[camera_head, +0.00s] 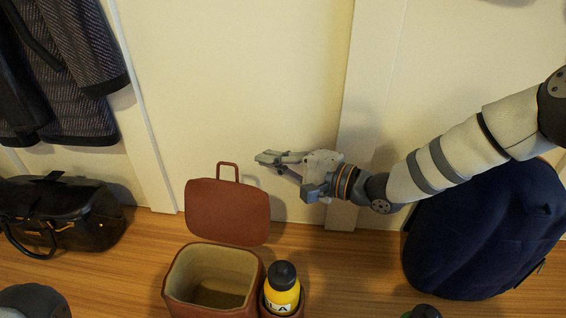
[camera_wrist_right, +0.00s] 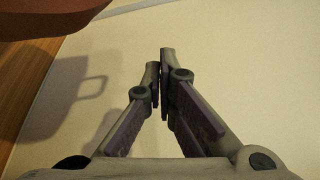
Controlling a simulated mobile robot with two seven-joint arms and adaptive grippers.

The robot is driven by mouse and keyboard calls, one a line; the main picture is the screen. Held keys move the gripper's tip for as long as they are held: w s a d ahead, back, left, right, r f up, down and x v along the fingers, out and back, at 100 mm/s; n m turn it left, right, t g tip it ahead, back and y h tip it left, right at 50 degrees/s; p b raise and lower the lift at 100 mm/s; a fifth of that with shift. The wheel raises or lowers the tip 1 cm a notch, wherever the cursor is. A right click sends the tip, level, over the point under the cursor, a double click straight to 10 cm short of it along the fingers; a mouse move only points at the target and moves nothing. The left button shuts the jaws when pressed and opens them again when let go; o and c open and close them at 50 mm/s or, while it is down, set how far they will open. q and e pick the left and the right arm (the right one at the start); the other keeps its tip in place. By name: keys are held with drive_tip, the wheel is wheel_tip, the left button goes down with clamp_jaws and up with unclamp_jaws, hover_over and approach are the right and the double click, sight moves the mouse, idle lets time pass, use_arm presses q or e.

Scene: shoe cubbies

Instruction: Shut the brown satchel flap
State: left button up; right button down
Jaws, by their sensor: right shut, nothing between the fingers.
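The brown satchel (camera_head: 176,284) stands open on the wooden bench, with its pale inside showing. Its flap (camera_head: 226,212) is raised at the back, with a small handle loop on its top edge. In the right wrist view, part of the flap (camera_wrist_right: 50,14) shows at the top left. My right gripper (camera_head: 262,158) is shut and empty, above and to the right of the flap's handle. In the right wrist view its fingertips (camera_wrist_right: 160,62) are together, with pale wall behind them. I see no contact with the flap. My left gripper is not in view.
A yellow bottle with a black cap (camera_head: 281,290) stands at the satchel's right side. A black bag (camera_head: 62,215) sits at the left and a navy backpack (camera_head: 485,235) at the right. Dark coats (camera_head: 70,70) hang at the upper left. The wall is close behind.

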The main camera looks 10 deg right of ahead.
use_arm(q)
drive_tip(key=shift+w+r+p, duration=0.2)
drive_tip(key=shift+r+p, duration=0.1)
drive_tip(key=shift+p, duration=0.2)
use_arm(e)
drive_tip(key=a, duration=0.4)
drive_tip(key=shift+s+a+r, duration=0.3)
drive_tip(key=shift+s, duration=0.1)
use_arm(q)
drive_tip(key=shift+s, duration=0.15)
